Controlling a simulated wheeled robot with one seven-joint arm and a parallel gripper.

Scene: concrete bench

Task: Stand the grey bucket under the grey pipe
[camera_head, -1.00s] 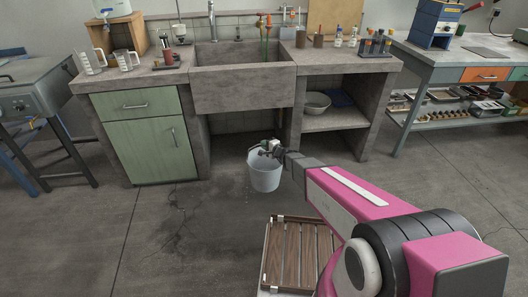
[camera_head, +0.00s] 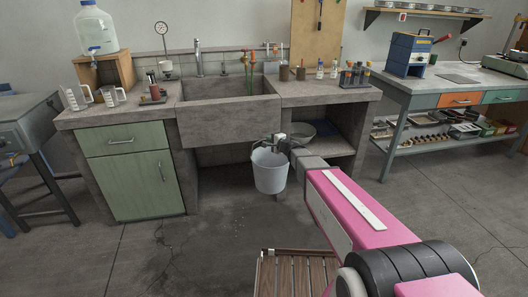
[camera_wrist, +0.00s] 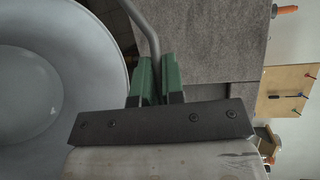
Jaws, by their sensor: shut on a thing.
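The grey bucket (camera_head: 270,172) hangs upright from my gripper (camera_head: 273,143), in front of the right end of the open space under the stone sink (camera_head: 228,121). In the wrist view the bucket (camera_wrist: 50,90) fills the left side, and its inside looks empty. The green fingers of my gripper (camera_wrist: 158,78) are shut on its thin grey handle (camera_wrist: 145,25). The bucket appears clear of the floor. I cannot make out the grey pipe in either view; the space under the sink is shadowed and partly hidden by the bucket.
A green cabinet (camera_head: 130,170) bounds the sink space on the left. Stone shelving with a bowl (camera_head: 303,129) stands on the right. A slatted wooden platform (camera_head: 296,273) lies in the foreground. The floor (camera_head: 225,225) before the sink is clear.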

